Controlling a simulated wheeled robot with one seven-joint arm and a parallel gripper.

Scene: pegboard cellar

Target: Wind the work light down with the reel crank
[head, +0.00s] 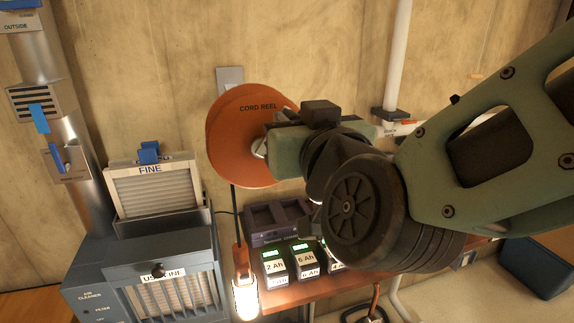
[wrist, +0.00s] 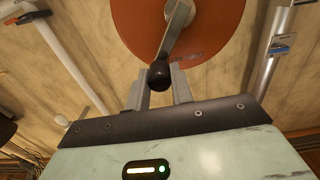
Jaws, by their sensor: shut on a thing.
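The orange cord reel (head: 228,150) is fixed to the wall, and it also shows at the top of the wrist view (wrist: 222,32). Its metal crank arm (wrist: 178,32) ends in a dark round knob (wrist: 159,77). My gripper (wrist: 160,90) is shut on the knob, one finger on each side; in the head view my gripper (head: 262,149) covers the crank from the right. The lit work light (head: 245,296) hangs on a dark cord below the reel, with an orange handle, beside the left front of the bench.
An orange-topped bench (head: 310,291) carries several battery packs (head: 304,259) and a dark charger (head: 277,222). The air cleaner (head: 160,286) stands left of the light with a filter marked FINE (head: 155,187). A white pipe (head: 397,55) runs up the wall at right.

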